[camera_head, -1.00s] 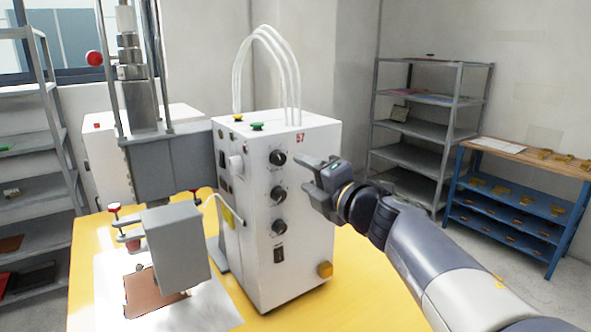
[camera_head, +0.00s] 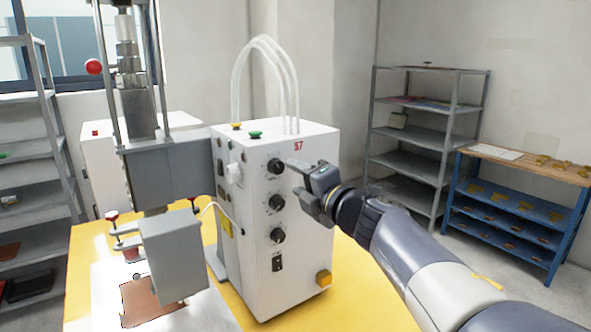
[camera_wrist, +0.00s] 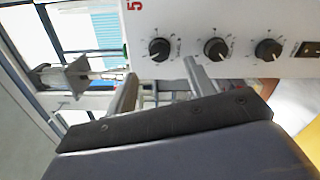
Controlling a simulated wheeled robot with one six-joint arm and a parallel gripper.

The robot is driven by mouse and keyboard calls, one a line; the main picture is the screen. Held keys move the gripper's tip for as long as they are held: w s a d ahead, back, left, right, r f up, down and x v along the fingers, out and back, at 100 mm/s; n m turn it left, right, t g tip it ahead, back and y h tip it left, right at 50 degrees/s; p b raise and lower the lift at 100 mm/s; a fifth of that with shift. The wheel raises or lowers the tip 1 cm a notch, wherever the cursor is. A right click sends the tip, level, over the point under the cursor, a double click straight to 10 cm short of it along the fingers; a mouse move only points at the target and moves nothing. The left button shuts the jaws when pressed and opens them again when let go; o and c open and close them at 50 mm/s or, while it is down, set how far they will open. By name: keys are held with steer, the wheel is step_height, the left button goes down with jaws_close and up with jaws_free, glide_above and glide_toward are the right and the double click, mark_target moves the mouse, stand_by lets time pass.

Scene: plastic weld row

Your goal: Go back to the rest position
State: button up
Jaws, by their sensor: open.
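My gripper (camera_head: 308,184) is open and empty in the head view, in front of the right part of the white control box (camera_head: 290,280). Its fingers point left toward the box's face, near the upper and middle black knobs (camera_head: 277,202). I cannot tell whether a fingertip touches the box. In the wrist view, my gripper (camera_wrist: 160,82) shows two spread fingers with nothing between them. The row of knobs (camera_wrist: 216,49) on the box's panel shows beyond the fingers.
The welding press (camera_head: 165,170) stands at left over a brown plate (camera_head: 150,303) on the yellow table (camera_head: 365,300). A grey shelf rack (camera_head: 415,135) and a blue shelf unit (camera_head: 510,215) stand behind at right. Open floor lies between table and shelves.

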mark_target(279, 168)
steer(key=x, duration=0.6)
steer(key=shift+w+a, duration=0.1)
